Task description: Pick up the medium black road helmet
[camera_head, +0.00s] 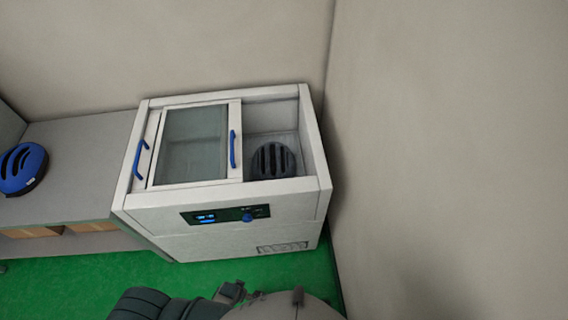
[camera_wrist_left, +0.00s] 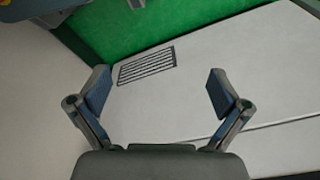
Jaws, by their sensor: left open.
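A black helmet (camera_head: 272,161) with long vent slots sits inside the white chest (camera_head: 220,240), in its uncovered right part, in the head view. Its lower front is hidden by the chest's front wall. My left gripper (camera_wrist_left: 158,92) is open and empty in the left wrist view. It is in front of the chest's white outer face, near the slotted vent (camera_wrist_left: 146,65). The helmet does not show in the wrist view. In the head view, grey parts of my arm show at the bottom edge, with no clear fingertips. My right gripper is not in view.
A glass sliding lid (camera_head: 192,145) with blue handles covers the chest's left part. A blue helmet (camera_head: 22,168) lies on the grey counter (camera_head: 85,145) at left. A wall stands close to the chest's right side. The green floor (camera_head: 60,285) is open in front.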

